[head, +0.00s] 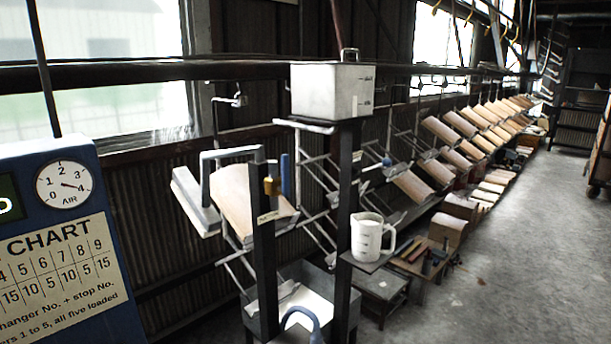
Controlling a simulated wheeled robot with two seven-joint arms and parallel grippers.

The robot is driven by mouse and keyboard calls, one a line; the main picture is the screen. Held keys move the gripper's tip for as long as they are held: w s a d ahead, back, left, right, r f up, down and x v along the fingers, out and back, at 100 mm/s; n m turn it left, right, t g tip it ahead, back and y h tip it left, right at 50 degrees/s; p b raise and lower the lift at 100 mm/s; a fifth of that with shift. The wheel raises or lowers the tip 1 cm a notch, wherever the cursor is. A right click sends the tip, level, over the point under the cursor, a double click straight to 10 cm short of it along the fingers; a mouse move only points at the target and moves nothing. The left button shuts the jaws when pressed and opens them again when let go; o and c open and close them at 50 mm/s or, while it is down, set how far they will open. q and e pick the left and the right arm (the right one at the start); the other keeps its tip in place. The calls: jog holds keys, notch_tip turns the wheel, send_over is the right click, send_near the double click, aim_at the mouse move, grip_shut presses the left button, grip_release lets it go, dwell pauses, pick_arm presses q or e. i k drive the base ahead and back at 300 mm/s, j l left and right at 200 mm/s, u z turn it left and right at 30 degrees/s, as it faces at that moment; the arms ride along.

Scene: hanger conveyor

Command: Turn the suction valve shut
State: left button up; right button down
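A small brass valve body (272,186) sits on a dark upright post near the middle of the view. A blue lever (285,175) stands upright beside it. A grey pipe (230,154) bends over to the top of this post. A small pale label (268,217) is on the post below the valve; I cannot read it, so I cannot tell for sure that this is the suction valve. Neither of my grippers is in view.
A white tank (332,90) stands on a second post, with a white jug (367,238) on a shelf below. A blue panel (62,240) with an air gauge and chart stands at the left. Hangers with boards (411,187) line the wall. The floor (540,240) at the right is clear.

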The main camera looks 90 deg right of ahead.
aim_at(284, 188)
jog(key=z, duration=2.4)
